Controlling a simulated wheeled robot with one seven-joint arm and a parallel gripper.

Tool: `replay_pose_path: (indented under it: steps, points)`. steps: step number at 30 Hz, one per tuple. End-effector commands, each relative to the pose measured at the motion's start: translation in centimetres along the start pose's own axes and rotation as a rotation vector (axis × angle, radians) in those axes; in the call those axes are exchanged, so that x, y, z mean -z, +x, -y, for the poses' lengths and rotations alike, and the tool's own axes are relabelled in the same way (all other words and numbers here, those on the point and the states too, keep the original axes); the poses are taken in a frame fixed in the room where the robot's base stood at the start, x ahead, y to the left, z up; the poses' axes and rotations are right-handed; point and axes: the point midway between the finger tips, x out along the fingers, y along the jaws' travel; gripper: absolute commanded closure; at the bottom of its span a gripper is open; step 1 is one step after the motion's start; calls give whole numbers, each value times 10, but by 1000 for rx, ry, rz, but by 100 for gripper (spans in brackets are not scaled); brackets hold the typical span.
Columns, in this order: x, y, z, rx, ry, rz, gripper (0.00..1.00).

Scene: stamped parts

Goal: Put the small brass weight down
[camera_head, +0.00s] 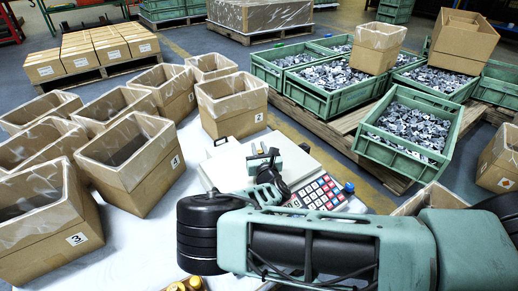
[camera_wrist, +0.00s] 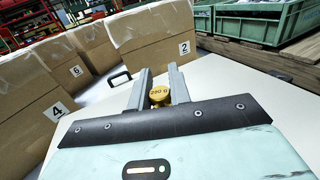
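The small brass weight (camera_wrist: 159,93), marked 200 g, sits between the two fingers of my gripper (camera_wrist: 159,75) in the wrist view. The fingers appear to touch it on both sides. In the head view my gripper (camera_head: 265,165) is above the pale counting scale (camera_head: 235,172), and my arm hides part of the scale. The weight cannot be made out there. The scale's keypad (camera_head: 318,191) shows to the right of the gripper. I cannot tell how far the weight is above the surface below.
Other brass weights (camera_head: 186,285) show at the bottom edge, partly cut off. Several lined cartons (camera_head: 135,170) stand on the left of the white table (camera_head: 150,235). Green crates (camera_head: 408,125) of metal parts stand on a pallet at the right. A black handle (camera_wrist: 119,78) shows left of the fingers.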

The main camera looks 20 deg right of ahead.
Motion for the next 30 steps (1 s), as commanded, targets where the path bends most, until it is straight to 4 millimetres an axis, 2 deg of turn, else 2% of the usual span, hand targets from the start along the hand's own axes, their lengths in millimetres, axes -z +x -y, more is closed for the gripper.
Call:
replay_pose_path:
  steps: [1,2,14,17,24,30]
  points:
    - [0,0,0,0,0,0,67]
    - [0,0,0,0,0,0,59]
    - [-5,-5,0,1,-1,-1,59]
    - [-7,-19,0,0,-1,-3,59]
    - [-8,-70,0,-1,-3,-3,59]
    - [-6,-104,0,0,-1,-3,59]
